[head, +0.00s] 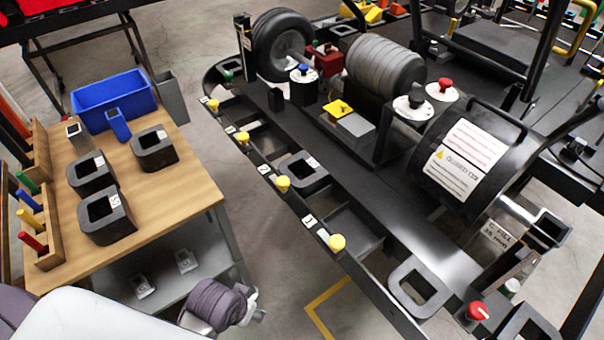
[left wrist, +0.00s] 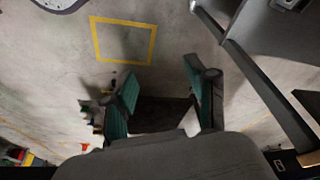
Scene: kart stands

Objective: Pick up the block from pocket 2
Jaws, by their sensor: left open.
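A black block with a square hole (head: 303,172) sits in the pocket beside the label 2 (head: 264,169) on the black kart stand's near rail. A yellow knob (head: 282,184) is at that pocket's near edge. My left gripper (left wrist: 165,84) is open and empty in the left wrist view, above bare floor. In the head view my left wrist is low at the bottom, left of the stand and well apart from the block; its fingers are hard to make out there. The block is not clearly seen in the wrist view. My right gripper is in neither view.
Pocket 1 (head: 352,226) looks empty. Another black holed block (head: 420,287) lies farther along the stand. A wooden table (head: 160,205) at left carries several black blocks and a blue bin (head: 112,98). Open floor (head: 262,240) separates table and stand.

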